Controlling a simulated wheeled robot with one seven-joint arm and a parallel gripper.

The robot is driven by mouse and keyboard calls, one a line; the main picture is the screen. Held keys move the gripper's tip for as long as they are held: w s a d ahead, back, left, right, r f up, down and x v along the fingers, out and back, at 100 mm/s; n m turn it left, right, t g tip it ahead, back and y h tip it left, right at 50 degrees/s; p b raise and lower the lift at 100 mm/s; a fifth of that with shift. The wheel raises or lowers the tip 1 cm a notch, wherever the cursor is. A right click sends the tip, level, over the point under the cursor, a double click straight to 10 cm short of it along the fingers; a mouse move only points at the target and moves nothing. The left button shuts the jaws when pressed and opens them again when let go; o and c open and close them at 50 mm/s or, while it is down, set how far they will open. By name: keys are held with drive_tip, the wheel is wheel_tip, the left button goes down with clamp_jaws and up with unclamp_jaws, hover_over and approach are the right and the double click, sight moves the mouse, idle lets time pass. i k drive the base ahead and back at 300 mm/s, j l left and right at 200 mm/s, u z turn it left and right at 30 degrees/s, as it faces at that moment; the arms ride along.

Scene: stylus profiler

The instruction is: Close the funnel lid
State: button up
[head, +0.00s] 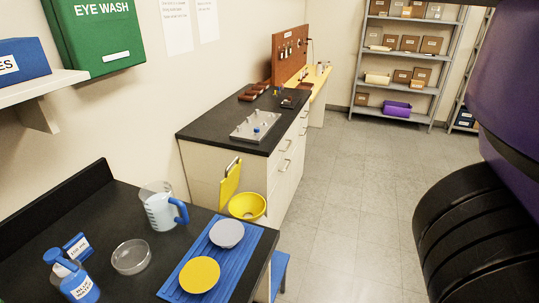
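A yellow funnel (247,206) shows in the head view, past the far end of the near black counter and in front of the white drawer cabinet. Its rim faces up and its bowl looks empty. Its yellow lid (229,184) stands up, open, at the funnel's left back side, with a handle at its top edge. The lower part of the funnel is hidden behind the counter and the blue mat. My gripper is not in view.
The near black counter (115,205) holds a blue ribbed mat (222,264) with a yellow disc (199,274) and a grey disc (227,233), a pitcher (160,208), a glass dish (131,257) and a blue bottle (78,282). The tiled floor (352,210) is clear.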

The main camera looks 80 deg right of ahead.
sight(229, 184)
drive_tip(key=k+j+z, duration=0.1)
drive_tip(key=z, duration=1.1)
drive_tip(key=k+l, duration=0.05)
